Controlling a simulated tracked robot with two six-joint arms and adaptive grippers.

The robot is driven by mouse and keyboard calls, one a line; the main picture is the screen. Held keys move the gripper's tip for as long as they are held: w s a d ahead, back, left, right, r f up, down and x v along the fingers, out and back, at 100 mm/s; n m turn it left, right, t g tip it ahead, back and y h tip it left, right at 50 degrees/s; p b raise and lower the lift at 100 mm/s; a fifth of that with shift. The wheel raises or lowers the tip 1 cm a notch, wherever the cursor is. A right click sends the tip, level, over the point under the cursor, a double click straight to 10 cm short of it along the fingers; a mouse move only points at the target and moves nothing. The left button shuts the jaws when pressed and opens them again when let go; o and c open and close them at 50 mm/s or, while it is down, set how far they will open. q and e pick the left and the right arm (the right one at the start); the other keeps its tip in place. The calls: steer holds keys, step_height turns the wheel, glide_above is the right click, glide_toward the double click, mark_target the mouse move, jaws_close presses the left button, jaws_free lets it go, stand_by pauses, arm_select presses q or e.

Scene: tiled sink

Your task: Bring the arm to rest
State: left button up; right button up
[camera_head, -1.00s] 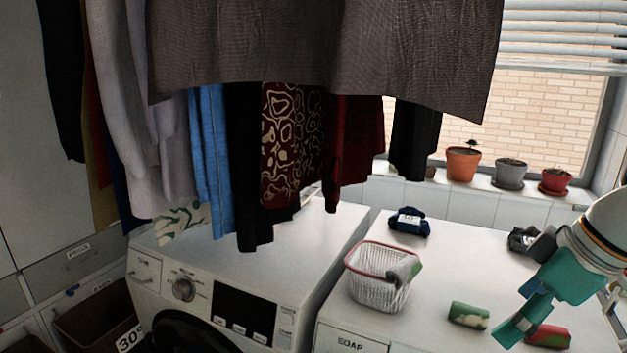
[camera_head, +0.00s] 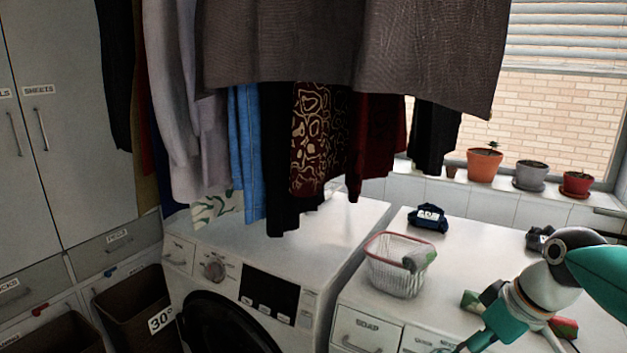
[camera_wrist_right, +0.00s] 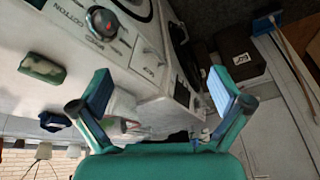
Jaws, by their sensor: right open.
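My right arm (camera_head: 545,278), white and teal, comes in from the right over the white machine top. Its gripper (camera_head: 472,343) points down and left past the front edge of that top, near the bottom of the head view. In the right wrist view the two blue-padded fingers of the right gripper (camera_wrist_right: 163,90) are spread wide with nothing between them. My left gripper is not in view.
A wire basket (camera_head: 397,276) holding a rolled cloth stands on the machine top (camera_head: 465,240). A dark blue bundle (camera_head: 428,218) and a grey bundle (camera_head: 538,238) lie behind. Red cloth (camera_head: 563,327) lies beside my arm. Clothes (camera_head: 322,140) hang above a washing machine (camera_head: 250,290).

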steer(key=s+a+f+m+g, duration=0.15)
steer(key=a+f, duration=0.25)
steer(key=f, duration=1)
steer(key=w+a+f+m, duration=0.15)
steer(key=a+f, duration=0.35)
steer(key=f, duration=0.9)
steer(key=s+a+f+m, duration=0.2)
steer(key=s+f, duration=0.5)
steer(key=s, duration=0.1)
steer(key=s+a+f+m+y, duration=0.1)
steer(key=s+a+f+m, duration=0.2)
steer(key=s+f, duration=0.4)
steer(key=shift+s+a+g, duration=0.25)
steer(key=shift+s+g, duration=0.2)
steer(key=shift+s, duration=0.6)
steer(key=shift+f, duration=0.15)
